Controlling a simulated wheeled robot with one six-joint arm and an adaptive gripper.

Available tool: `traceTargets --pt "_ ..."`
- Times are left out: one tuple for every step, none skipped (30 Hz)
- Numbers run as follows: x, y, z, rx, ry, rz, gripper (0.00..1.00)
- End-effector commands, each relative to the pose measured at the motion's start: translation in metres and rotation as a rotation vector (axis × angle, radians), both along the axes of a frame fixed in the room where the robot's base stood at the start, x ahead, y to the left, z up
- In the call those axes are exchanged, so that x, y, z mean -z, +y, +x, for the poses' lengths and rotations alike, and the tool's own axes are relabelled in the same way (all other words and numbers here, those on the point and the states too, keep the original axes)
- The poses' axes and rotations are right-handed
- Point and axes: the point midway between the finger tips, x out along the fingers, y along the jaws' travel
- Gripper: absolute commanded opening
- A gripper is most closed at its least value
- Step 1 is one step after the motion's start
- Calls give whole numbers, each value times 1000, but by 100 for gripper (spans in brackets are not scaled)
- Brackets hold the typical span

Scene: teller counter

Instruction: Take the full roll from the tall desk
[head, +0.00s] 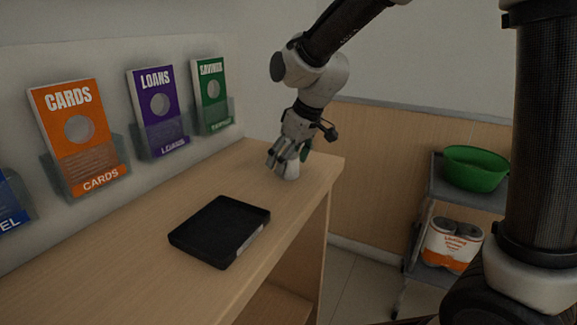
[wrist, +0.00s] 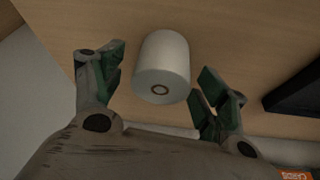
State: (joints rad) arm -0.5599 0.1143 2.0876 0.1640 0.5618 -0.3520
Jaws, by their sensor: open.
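The full roll (wrist: 164,62) is a white paper cylinder with a small brown-ringed core, on the wooden top of the tall desk (head: 160,249). In the head view the roll (head: 291,171) shows only in part, at the desk's far end beneath my gripper (head: 284,160). In the wrist view my gripper (wrist: 157,82) is open, with one green-padded finger on each side of the roll. Gaps show between the roll and both fingers, so it is not gripped.
A black tray (head: 205,244) lies on the desk, nearer than the roll. Leaflet holders marked CARDS (head: 82,135), LOANS (head: 158,110) and SAVINGS (head: 212,95) line the wall. A grey shelf at right holds a green bowl (head: 475,168) and an orange-and-white pack (head: 452,246).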

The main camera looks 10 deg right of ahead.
Motion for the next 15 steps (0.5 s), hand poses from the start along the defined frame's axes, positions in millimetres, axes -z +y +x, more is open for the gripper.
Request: traceTargets --pt "0 0 0 0 0 0 74" --pt "0 0 0 0 0 0 74" --pt "0 0 0 0 0 0 74" --pt "0 0 0 0 0 0 74" --pt "0 0 0 0 0 0 69" --pt "0 0 0 0 0 0 61" --pt "0 0 0 0 0 0 56" --pt "0 0 0 0 0 0 50" --pt "0 0 0 0 0 0 43" --pt "0 0 0 0 0 0 38" --pt "0 0 0 0 0 0 32" --pt "0 0 0 0 0 0 25" --pt "0 0 0 0 0 0 23" --pt "0 0 0 0 0 0 23" --pt "-1 0 0 0 0 0 23"
